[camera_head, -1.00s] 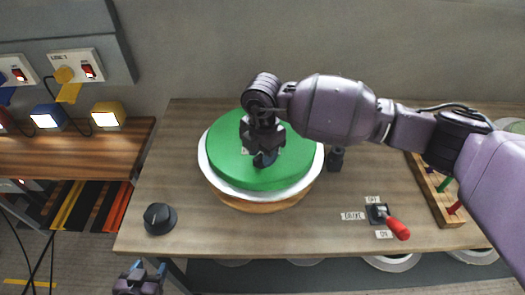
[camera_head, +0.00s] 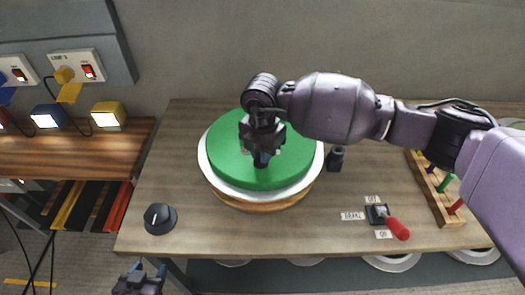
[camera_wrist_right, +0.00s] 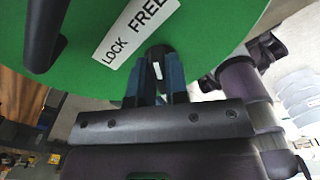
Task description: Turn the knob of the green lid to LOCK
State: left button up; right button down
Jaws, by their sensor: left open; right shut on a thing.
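The green lid (camera_head: 225,158) lies on a round white mould in the middle of the table. In the right wrist view, the green lid (camera_wrist_right: 215,30) carries a white label (camera_wrist_right: 135,30) reading LOCK and FREE. Beside the label is a small dark knob (camera_wrist_right: 157,58) with a white mark; I cannot tell which word the mark points to. My right gripper (camera_head: 262,162) reaches down on the lid; in the right wrist view its blue fingers (camera_wrist_right: 158,85) are shut on the knob. My left gripper (camera_head: 139,270) is open and empty, in front of the table's front edge.
A black dial (camera_head: 160,218) sits at the table's front left. A red-handled switch (camera_head: 390,222) with labels is at the front right, near a wooden rack (camera_head: 437,200) of coloured pegs. A small dark object (camera_head: 335,158) stands right of the mould.

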jog(key=n, duration=0.3)
jog(key=shift+w+n, duration=0.1)
jog(key=shift+n, duration=0.2)
jog(key=n, duration=0.3)
jog(key=shift+a+n, duration=0.15)
jog(key=shift+n, duration=0.15)
jog(key=n+b, duration=0.1)
jog(key=n, duration=0.1)
jog(key=shift+n, duration=0.4)
jog(key=n, duration=0.3)
jog(key=shift+a+b, duration=0.15)
jog(key=shift+b, duration=0.15)
jog(key=shift+n, duration=1.5)
